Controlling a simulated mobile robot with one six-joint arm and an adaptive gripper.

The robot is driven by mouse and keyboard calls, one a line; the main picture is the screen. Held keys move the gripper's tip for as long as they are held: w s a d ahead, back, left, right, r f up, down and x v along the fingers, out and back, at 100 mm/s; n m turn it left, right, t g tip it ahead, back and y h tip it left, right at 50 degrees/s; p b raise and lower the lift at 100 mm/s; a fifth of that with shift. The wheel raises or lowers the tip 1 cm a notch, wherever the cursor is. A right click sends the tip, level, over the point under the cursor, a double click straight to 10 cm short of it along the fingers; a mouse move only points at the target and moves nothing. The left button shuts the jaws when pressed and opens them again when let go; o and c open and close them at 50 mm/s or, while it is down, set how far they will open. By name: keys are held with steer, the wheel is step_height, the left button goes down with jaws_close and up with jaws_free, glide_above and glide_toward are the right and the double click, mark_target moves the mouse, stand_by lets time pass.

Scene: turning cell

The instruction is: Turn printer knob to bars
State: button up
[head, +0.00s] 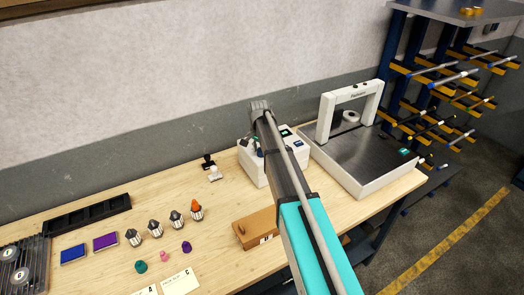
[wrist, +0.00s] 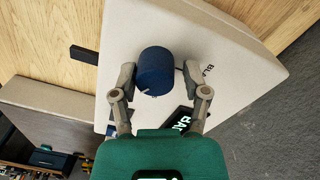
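The printer (head: 259,173) is a small white box on the wooden bench in the head view, partly covered by my arm. In the wrist view its pale top (wrist: 235,45) fills the middle. A dark blue round knob (wrist: 154,72) with a small light mark on its lower edge stands on it. My gripper (wrist: 159,75) is open, with one finger on each side of the knob and a narrow gap showing at each side. The knob's labels are not readable.
Right of the printer stands a white-framed machine (head: 353,150) with a dark plate. Several small nozzle-like pieces (head: 155,229) and coloured knobs (head: 140,267) stand to the left. A stamp (head: 213,172) stands left of the printer.

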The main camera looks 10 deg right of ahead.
steer(key=shift+o, duration=0.7)
steer(key=shift+s, duration=0.1)
steer(key=shift+r, duration=0.1)
